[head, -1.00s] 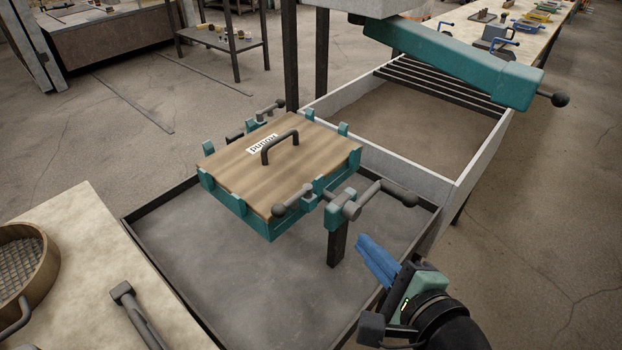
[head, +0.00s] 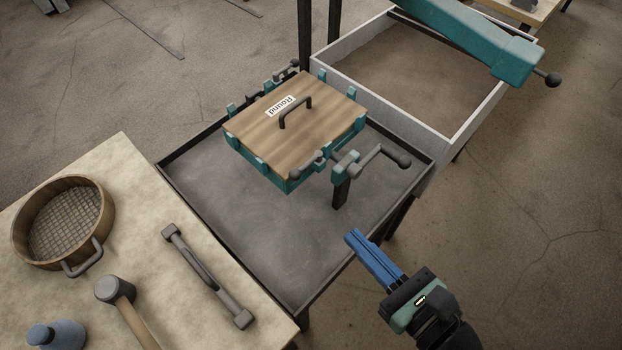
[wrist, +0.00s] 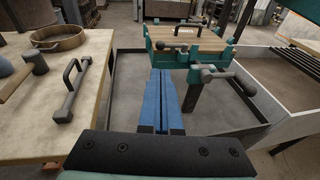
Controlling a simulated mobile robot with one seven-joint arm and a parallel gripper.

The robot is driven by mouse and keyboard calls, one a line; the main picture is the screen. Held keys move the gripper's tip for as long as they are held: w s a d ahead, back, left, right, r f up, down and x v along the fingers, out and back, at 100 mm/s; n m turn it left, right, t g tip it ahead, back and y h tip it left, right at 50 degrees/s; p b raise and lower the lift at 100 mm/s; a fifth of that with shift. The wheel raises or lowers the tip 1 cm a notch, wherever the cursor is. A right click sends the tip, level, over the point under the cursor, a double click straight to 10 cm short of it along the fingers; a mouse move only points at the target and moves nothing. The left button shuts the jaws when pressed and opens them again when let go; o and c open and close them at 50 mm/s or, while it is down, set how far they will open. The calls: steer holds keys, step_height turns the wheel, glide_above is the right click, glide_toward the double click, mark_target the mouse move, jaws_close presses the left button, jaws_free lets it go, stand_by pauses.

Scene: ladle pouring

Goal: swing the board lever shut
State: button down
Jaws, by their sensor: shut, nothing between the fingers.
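The wooden board (head: 262,122) with a dark handle and a "Round" label sits in a teal clamp frame over the dark tray (head: 230,205). The board lever (head: 377,157) is a grey bar with a dark ball knob, pivoted on a teal bracket on a black post at the frame's near right corner. Its ball end sticks out to the right, away from the board. My gripper (head: 354,238) has blue fingers, shut and empty, in front of and below the lever, apart from it. In the wrist view the lever (wrist: 222,76) is ahead and right of the fingertips.
A sand bin (head: 450,130) with a teal arm (head: 475,38) above stands at back right. Floor at right is clear.

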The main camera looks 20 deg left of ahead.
mark_target(298, 179)
steer(key=shift+w, duration=0.1)
steer(key=x, duration=1.4)
steer(key=shift+f, duration=0.1)
